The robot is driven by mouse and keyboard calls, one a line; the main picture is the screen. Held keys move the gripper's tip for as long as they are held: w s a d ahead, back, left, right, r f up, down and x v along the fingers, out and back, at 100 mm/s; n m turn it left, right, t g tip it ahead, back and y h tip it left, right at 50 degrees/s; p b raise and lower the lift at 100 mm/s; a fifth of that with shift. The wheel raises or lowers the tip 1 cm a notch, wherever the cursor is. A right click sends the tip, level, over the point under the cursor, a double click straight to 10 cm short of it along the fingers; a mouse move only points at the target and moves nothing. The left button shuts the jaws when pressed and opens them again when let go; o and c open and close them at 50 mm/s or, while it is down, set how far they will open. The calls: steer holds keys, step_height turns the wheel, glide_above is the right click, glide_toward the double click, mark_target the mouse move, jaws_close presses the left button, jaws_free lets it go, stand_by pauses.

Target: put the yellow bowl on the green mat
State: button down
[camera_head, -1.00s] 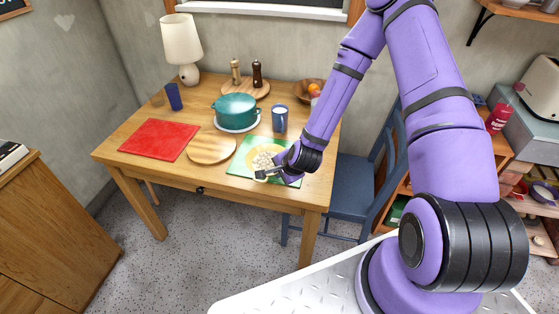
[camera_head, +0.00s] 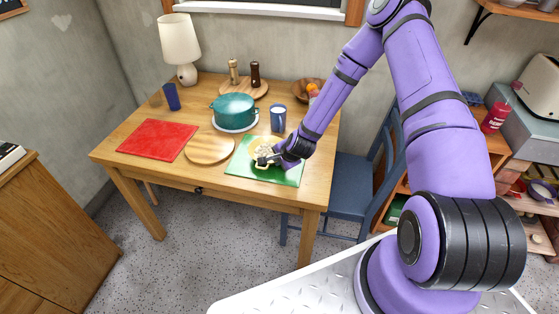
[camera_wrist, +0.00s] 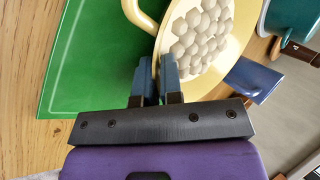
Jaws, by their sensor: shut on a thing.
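The yellow bowl (camera_head: 258,165) holds pale round lumps and has a loop handle. It shows at the top middle of the wrist view (camera_wrist: 228,68). My gripper (camera_head: 264,160) is shut on its near rim, and the two blue-grey fingertips pinch it in the wrist view (camera_wrist: 157,72). The green mat (camera_head: 285,177) lies flat on the table, in part hidden by the bowl and my gripper. It fills the left of the wrist view (camera_wrist: 90,70). The bowl is over the mat's back part in the head view. I cannot tell whether it touches the mat.
A round wooden board (camera_head: 210,149) lies left of the mat, with a red mat (camera_head: 157,138) beyond it. A teal pot (camera_head: 233,108) and a blue mug (camera_head: 278,118) stand behind. A blue chair (camera_head: 355,190) is at the table's right. The table's front strip is clear.

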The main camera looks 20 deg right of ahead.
steer(key=c, duration=1.3)
jaws_free()
steer(key=shift+f, duration=0.1)
steer(key=v, duration=1.2)
steer(key=s+r+n+h, duration=0.1)
steer(key=s+r+n, duration=0.15)
steer(key=r, duration=0.65)
steer(key=s+r+n+g, duration=0.15)
steer(key=r+n, duration=0.25)
steer(key=r, duration=0.4)
steer(key=s+r+n+h, duration=0.1)
steer(key=s+r+n, duration=0.2)
steer(key=r, duration=0.6)
steer(key=s+r+n, duration=0.1)
steer(key=s+r, duration=0.4)
steer(key=s, duration=0.2)
steer(key=s+r+n, duration=0.2)
steer(key=s+r, duration=0.3)
steer(key=s, duration=0.2)
steer(key=s+r+n, duration=0.2)
steer(key=s+r, duration=0.4)
steer(key=s, duration=0.2)
steer(key=shift+d+n, duration=0.25)
steer(key=shift+d, duration=0.1)
